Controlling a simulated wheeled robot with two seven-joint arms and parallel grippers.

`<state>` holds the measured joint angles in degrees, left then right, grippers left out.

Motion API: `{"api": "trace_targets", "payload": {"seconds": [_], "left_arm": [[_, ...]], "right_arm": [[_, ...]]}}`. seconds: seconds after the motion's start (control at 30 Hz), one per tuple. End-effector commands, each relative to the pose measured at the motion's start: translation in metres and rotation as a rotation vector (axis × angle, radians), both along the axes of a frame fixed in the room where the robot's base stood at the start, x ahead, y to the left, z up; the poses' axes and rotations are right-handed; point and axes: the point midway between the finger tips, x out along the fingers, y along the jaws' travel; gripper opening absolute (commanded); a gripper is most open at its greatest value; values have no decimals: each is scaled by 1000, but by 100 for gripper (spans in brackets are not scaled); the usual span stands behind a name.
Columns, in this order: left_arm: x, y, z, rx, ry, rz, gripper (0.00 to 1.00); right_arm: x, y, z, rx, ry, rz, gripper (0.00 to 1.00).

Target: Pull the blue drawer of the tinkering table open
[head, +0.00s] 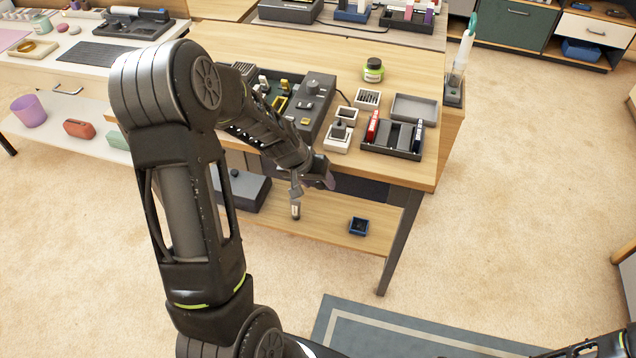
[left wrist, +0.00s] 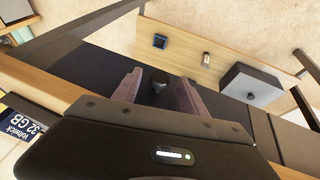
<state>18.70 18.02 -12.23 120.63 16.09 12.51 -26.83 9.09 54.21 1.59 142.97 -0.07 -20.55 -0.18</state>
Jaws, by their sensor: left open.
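The tinkering table (head: 420,172) has a wooden top, and a dark navy-blue drawer front (head: 368,188) shows under its front edge. The drawer face (left wrist: 95,62) fills much of the left wrist view, with a small dark knob (left wrist: 158,76) on it. My left gripper (head: 318,182) is at the table's front edge and hides part of the drawer. In the left wrist view my left gripper (left wrist: 160,88) is open, its two purple-grey fingers on either side of the knob. I cannot tell whether they touch it.
The tabletop holds a dark tray (head: 384,150), a green-lidded jar (head: 373,70) and other small items. The lower shelf (head: 320,226) carries a grey box (head: 248,191) and a small blue box (head: 358,227). Open floor and a grey-blue rug (head: 370,330) lie in front.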

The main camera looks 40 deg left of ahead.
Motion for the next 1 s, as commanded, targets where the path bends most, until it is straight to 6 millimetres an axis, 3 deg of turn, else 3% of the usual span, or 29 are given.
{"api": "trace_targets", "payload": {"seconds": [0.3,0.9,1.0], "left_arm": [[1,0,-2,0,0,0,49],[1,0,-2,0,0,0,0],[1,0,-2,0,0,0,0]], "right_arm": [[0,0,0,0,0,0,0],[0,0,0,0,0,0,0],[0,0,0,0,0,0,0]]}}
